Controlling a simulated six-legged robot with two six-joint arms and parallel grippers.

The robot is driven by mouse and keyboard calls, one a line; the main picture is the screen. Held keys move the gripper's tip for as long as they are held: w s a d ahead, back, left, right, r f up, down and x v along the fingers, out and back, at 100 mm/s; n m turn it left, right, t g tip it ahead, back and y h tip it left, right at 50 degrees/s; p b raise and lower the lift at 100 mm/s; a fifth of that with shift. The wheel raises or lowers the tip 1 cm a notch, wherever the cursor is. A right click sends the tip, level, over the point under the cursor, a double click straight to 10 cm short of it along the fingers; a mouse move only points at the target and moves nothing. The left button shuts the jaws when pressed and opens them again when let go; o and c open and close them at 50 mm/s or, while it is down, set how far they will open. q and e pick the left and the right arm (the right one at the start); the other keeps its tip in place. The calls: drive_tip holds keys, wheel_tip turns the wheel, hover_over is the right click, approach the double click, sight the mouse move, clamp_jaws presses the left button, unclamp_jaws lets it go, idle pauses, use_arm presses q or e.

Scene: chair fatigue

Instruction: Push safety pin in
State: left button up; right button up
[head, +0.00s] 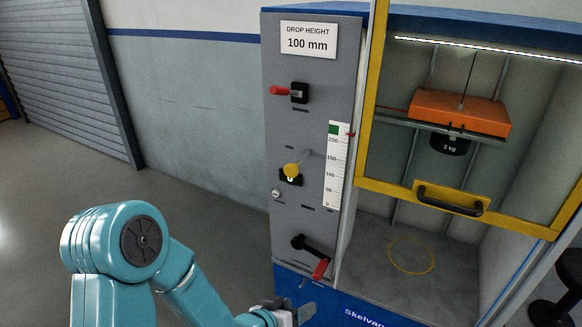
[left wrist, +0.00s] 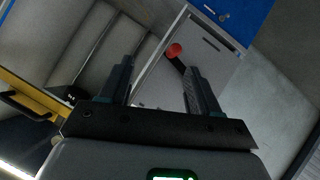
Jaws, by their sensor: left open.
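A red-handled pin (head: 279,90) sticks out to the left of a black block (head: 299,93) high on the grey control panel (head: 320,75); I take it for the safety pin. How deep it sits I cannot tell. My left gripper (head: 300,313) is low in front of the panel's blue base, well below the pin and apart from it. In the left wrist view the gripper (left wrist: 158,88) has its two fingers spread with nothing between them. A black crank with a red grip (left wrist: 173,50) shows beyond the fingers. My right gripper is not in view.
The panel also carries a yellow knob (head: 291,170), the black crank (head: 312,248) and a height scale (head: 337,165). To the right, a yellow-framed guard with a black handle (head: 449,200) stands before an orange block (head: 459,112) and a 3 kg weight (head: 449,145). Floor at left is clear.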

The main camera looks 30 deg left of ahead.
use_arm(q)
drive_tip(key=w+a+r+t+y+p, duration=0.1)
drive_tip(key=a+r+t, duration=0.15)
drive_tip(key=r, duration=0.55)
drive_tip(key=w+a+r+t, duration=0.1)
drive_tip(key=a+r+t, duration=0.15)
drive_tip(key=r, duration=0.55)
drive_tip(key=t+y+p, duration=0.2)
approach(290, 173)
drive_tip(key=w+p, duration=0.5)
drive_tip(key=w, duration=0.4)
drive_tip(key=shift+w+r, duration=0.15)
drive_tip(key=shift+w, duration=0.1)
drive_tip(key=shift+w+d, duration=0.1)
drive_tip(key=shift+w, duration=0.55)
